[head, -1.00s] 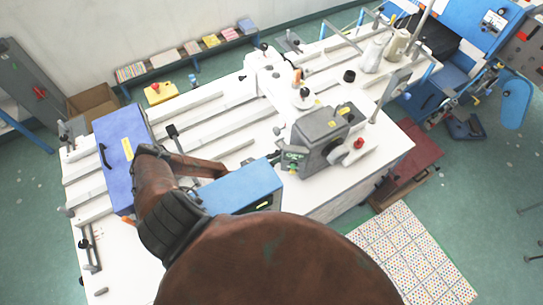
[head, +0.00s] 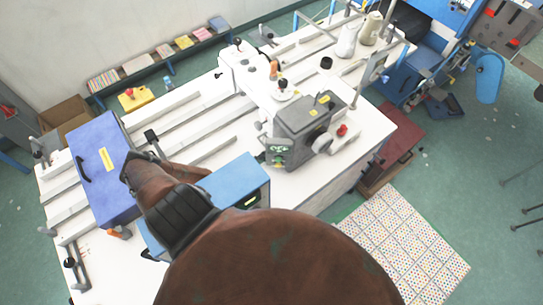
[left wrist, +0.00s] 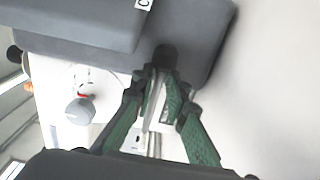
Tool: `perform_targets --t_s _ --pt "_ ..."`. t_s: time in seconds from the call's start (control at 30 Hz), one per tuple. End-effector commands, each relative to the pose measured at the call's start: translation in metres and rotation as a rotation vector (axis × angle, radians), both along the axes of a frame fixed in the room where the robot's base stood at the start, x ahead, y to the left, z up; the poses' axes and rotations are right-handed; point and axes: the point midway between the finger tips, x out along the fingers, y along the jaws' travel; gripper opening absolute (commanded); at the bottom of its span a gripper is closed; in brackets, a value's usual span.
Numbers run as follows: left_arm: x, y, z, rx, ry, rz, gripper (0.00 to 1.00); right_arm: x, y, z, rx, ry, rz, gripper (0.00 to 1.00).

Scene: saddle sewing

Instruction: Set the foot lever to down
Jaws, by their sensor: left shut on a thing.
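The grey sewing machine head (head: 300,118) stands on the white bench. In the left wrist view its grey body (left wrist: 75,22) fills the top. The lever, a thin metal rod (left wrist: 153,105) with a dark knob (left wrist: 165,55), lies beside the lower edge of this body. My left gripper (left wrist: 160,82) has its two green-padded fingers closed around the lever, one on each side. Whether the lever is up or down cannot be read from this angle. In the head view the lever and the fingertips are not clearly made out. My right gripper is in neither view.
A blue box (head: 230,180) stands close to the machine, near my left arm. A larger blue box (head: 97,165) is at the bench's left end. Thread cones (head: 347,40) stand behind the machine. White rails cross the bench. A tiled mat (head: 400,240) lies on the floor.

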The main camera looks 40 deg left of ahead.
Motion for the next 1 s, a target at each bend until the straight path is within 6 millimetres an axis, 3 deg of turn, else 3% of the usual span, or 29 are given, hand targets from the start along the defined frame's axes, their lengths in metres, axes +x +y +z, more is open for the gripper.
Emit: perform_targets --t_s 0.03,0.3,0.33,0.67,1.0 --pt "-0.006 -0.011 -0.005 -0.005 0.009 -0.018 0.0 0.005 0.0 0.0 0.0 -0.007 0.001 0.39" --pt "-0.005 -0.012 -0.006 -0.006 0.013 -0.019 0.0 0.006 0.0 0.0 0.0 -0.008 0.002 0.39" --pt "-0.005 -0.012 -0.006 -0.006 0.013 -0.019 0.15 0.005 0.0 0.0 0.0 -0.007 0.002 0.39" --pt "-0.005 -0.008 -0.005 -0.002 0.011 -0.013 0.37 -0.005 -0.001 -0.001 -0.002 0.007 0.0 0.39" --pt "-0.009 -0.003 -0.004 0.001 0.008 -0.008 0.37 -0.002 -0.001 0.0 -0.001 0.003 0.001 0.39"
